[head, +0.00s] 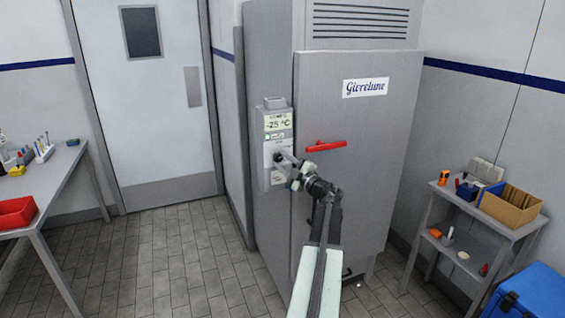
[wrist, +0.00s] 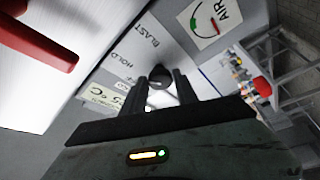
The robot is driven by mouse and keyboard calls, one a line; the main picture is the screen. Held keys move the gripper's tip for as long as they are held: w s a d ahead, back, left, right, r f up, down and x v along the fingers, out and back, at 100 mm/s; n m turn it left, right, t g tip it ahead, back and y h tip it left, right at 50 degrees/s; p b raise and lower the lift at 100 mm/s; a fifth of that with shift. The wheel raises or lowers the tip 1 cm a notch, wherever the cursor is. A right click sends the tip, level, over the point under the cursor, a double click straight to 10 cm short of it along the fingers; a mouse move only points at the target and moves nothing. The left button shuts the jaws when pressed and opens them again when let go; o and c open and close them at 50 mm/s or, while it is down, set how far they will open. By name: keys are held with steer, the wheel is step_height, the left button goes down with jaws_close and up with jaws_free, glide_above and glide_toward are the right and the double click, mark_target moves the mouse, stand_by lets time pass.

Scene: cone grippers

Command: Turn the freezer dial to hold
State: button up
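The grey freezer (head: 365,130) has a control panel (head: 279,122) on its left side, with a display reading -25 °C. The dial (wrist: 160,74) is a dark round knob on the pale panel in the wrist view, with the words HOLD and BLAST printed to its left and above. My gripper (wrist: 161,82) is at the dial, its two dark fingers parted with the knob between their tips. I cannot tell whether they press on it. In the head view my gripper (head: 284,160) reaches the lower panel and hides much of the dial. The dial's pointer direction is not readable.
A red door handle (head: 326,146) sticks out just right of the panel. A shelf cart (head: 455,208) with boxes and a blue cooler (head: 530,295) stand at the right. A table (head: 62,182) with a red bin stands at the left. The floor between is clear.

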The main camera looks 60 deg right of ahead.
steer(key=o, duration=0.3)
steer(key=b+v, duration=0.1)
steer(key=v, duration=0.6)
steer(key=shift+s+a+f, duration=0.1)
steer(key=shift+s, duration=0.2)
